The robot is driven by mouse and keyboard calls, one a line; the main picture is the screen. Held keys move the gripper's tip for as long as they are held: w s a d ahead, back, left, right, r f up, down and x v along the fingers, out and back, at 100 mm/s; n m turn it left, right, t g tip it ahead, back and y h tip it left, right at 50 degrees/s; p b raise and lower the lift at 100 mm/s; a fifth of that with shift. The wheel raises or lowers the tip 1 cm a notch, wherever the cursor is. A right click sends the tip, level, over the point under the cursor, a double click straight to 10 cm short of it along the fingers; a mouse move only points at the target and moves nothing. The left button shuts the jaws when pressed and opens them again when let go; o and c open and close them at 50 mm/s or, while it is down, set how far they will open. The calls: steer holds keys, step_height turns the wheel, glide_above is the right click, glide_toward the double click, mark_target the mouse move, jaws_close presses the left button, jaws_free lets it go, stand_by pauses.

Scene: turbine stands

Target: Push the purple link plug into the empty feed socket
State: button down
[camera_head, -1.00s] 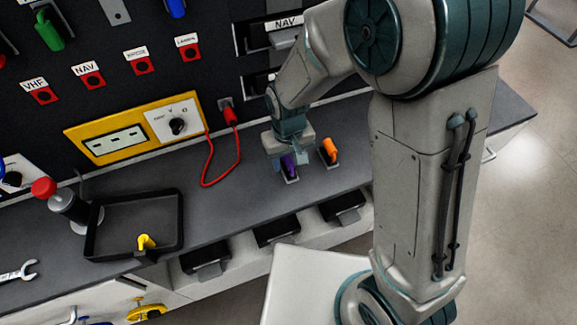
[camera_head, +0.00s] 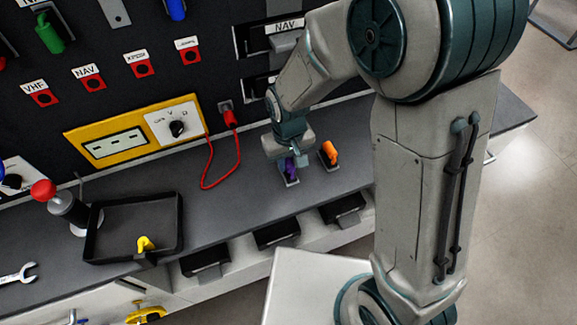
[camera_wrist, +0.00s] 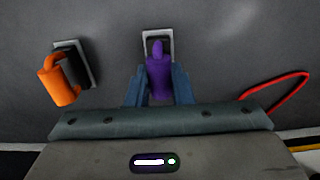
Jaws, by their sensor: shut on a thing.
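The purple link plug (camera_head: 288,164) is between the fingers of my gripper (camera_head: 290,152) low over the bench. In the wrist view the purple plug (camera_wrist: 159,75) stands between the two blue-grey fingertips of my gripper (camera_wrist: 159,88), which are shut on it. A pale-rimmed holder (camera_wrist: 158,38) shows just beyond the plug; I cannot tell whether the plug's lower end is inside it. Several red sockets with labels, among them VHF (camera_head: 43,96) and NAV (camera_head: 93,84), are on the dark wall panel. I cannot tell which one is the feed socket.
An orange plug (camera_head: 330,150) stands in a holder right of my gripper. A red cable (camera_head: 205,170) loops from the wall onto the bench. A black tray (camera_head: 130,205) with a yellow piece (camera_head: 145,243) and a red-knobbed tool (camera_head: 60,200) are at the left.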

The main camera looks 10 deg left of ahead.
steer(key=shift+r, duration=0.2)
steer(key=shift+r+p, duration=0.3)
steer(key=shift+p, duration=0.05)
steer(key=shift+r, duration=0.15)
steer(key=shift+r+p, duration=0.75)
steer(key=shift+r, duration=0.1)
